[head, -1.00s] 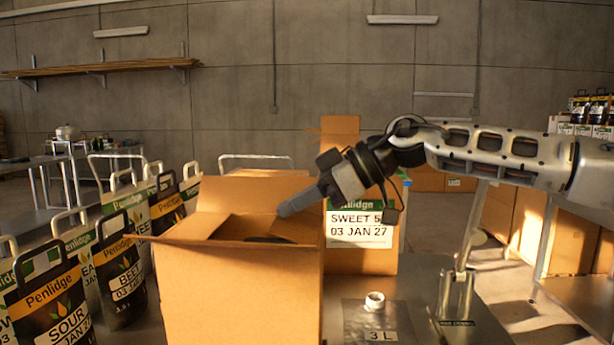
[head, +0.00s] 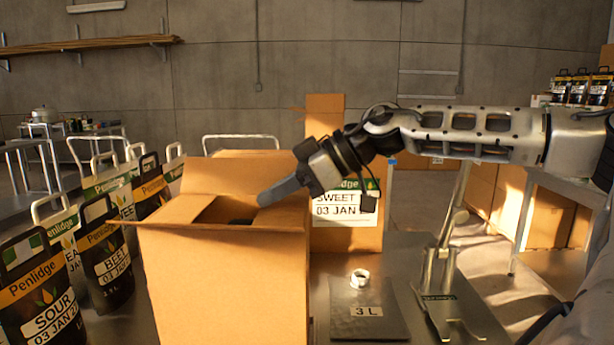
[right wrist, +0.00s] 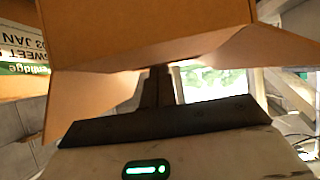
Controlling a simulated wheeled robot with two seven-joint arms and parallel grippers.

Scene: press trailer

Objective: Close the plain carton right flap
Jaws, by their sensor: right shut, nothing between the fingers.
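The plain carton (head: 222,285) stands upright at the left of centre in the head view, its top open. A back flap (head: 225,178) stands raised and a left flap (head: 203,210) angles into the opening. My right gripper (head: 262,201) is shut and empty, reaching from the right over the carton's right edge, tips over the opening. It hides that side, so I cannot tell how the right flap lies. In the right wrist view, carton board (right wrist: 150,30) and slanting flaps fill the top, close to the gripper (right wrist: 157,75). My left gripper is not in view.
A labelled "SWEET" carton (head: 345,238) stands behind to the right, with a tall flap up. Several labelled bags (head: 105,240) stand close on the left. A "3 L" plate (head: 368,312) and a metal lever stand (head: 440,285) are on the bench at right.

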